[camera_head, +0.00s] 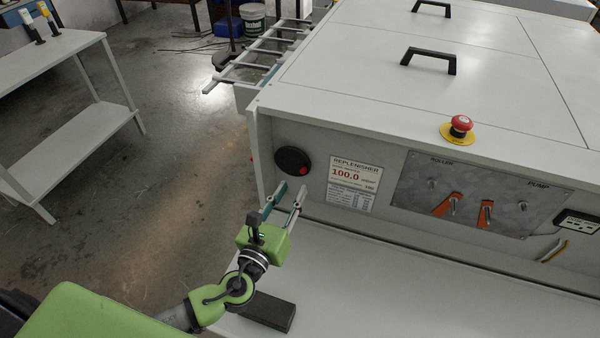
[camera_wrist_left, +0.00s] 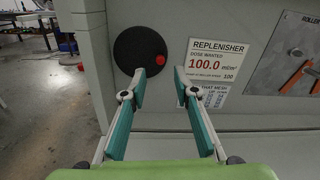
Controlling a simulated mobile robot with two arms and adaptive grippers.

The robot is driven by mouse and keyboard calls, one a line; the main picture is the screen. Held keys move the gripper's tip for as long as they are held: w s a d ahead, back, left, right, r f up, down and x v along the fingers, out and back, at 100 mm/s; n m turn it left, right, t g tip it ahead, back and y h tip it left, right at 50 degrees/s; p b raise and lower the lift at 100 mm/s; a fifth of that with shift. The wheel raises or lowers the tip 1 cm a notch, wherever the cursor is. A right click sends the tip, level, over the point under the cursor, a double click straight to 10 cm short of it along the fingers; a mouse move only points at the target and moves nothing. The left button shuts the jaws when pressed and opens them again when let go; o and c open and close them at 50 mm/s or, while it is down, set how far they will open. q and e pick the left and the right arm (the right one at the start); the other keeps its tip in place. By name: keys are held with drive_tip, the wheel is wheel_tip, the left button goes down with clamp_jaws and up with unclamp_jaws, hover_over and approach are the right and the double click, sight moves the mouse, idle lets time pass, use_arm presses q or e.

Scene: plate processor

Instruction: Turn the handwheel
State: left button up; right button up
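The handwheel (camera_head: 293,160) is a round black disc with a red knob near its rim, mounted on the machine's grey front panel at its left end. In the left wrist view the handwheel (camera_wrist_left: 136,52) shows up and left of centre, its red knob (camera_wrist_left: 159,59) at its right side. My left gripper (camera_head: 286,192) is just below and in front of the handwheel. In the wrist view my left gripper (camera_wrist_left: 158,86) has its two fingers apart with nothing between them. The left finger overlaps the wheel's lower edge in the picture; I cannot tell whether they touch. My right gripper is not seen.
Right of the wheel is a replenisher label (camera_head: 353,181), then a metal plate (camera_head: 482,193) with orange levers. A red emergency button (camera_head: 460,124) sits on the machine's top. A white ledge (camera_head: 390,285) runs below. A dark block (camera_head: 268,312) lies near my left wrist.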

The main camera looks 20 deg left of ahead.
sight(302, 172)
use_arm(q)
drive_tip(key=w, duration=0.4)
drive_tip(key=shift+w+d+p, duration=0.2)
drive_tip(key=shift+w+p, duration=0.05)
drive_tip(key=shift+p, duration=0.05)
drive_tip(key=shift+w, duration=0.75)
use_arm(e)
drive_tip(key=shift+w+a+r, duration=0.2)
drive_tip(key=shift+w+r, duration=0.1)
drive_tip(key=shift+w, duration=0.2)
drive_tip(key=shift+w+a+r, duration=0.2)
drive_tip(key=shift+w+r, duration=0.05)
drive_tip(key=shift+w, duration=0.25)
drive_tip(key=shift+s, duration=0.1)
use_arm(q)
clamp_jaws()
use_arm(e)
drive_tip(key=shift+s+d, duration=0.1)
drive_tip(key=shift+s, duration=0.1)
